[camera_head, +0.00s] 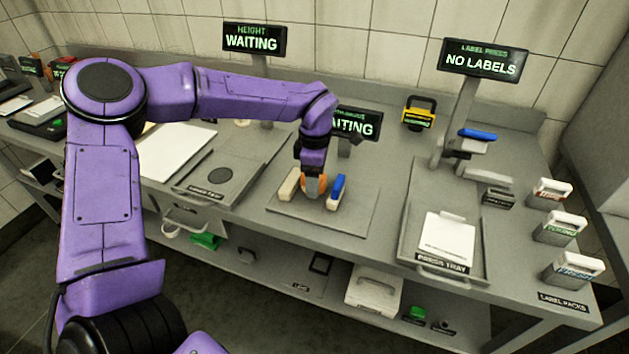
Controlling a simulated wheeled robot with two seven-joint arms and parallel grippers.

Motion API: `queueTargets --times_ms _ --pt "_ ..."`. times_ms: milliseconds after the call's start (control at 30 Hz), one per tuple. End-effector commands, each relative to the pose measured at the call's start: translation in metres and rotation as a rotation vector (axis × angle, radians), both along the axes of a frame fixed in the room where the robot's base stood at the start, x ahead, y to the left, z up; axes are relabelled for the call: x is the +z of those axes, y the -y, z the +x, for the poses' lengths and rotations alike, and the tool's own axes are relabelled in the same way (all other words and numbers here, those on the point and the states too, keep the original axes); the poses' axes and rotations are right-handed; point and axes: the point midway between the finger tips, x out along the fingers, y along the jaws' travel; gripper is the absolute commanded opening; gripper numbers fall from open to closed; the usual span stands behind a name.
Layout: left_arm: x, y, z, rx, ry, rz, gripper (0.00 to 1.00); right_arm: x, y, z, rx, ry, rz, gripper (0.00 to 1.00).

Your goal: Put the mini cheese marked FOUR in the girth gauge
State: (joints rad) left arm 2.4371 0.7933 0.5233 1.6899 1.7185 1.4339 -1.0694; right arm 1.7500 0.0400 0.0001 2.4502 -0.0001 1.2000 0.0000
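An orange mini cheese (314,187) is in the girth gauge, between its cream jaw (289,184) and its blue-topped jaw (337,190), on the gauge's grey base plate (352,216). Any mark on the cheese is not readable here. My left gripper (313,176) points down from above, right at the cheese, and partly covers it. Its fingertips are too small and hidden to show whether they grip the cheese. The gauge's display (354,123) behind is partly covered by my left arm and its visible part ends in "AITING". My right gripper is not in view.
The height display (254,38) reads WAITING. The label press display (482,60) reads NO LABELS, above the press tray (443,244). Label packs (561,227) stand along the right edge. A yellow-black device (418,113) sits at the back. Bare counter lies right of the gauge.

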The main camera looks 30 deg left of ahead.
Motion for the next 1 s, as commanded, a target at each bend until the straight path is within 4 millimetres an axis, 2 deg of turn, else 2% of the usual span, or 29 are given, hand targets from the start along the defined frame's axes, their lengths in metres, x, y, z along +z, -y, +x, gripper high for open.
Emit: queueTargets --times_ms 100,467,500,567,867,1000 --pt "-0.016 -0.001 -0.001 0.001 -0.002 0.000 0.34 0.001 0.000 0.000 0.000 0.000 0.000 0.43" --pt "-0.021 -0.001 -0.001 0.001 0.000 0.000 0.34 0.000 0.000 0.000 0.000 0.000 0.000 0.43" --pt "-0.020 -0.001 -0.001 0.001 0.000 0.000 0.78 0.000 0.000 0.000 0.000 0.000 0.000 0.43" --pt "-0.020 -0.001 -0.001 0.001 0.000 0.000 0.94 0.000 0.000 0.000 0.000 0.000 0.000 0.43" --pt "-0.018 -0.001 -0.001 0.001 0.001 0.000 0.94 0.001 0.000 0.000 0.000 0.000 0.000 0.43" --pt "0.001 -0.001 0.000 0.002 0.004 0.001 0.94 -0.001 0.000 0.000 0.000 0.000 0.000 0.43"
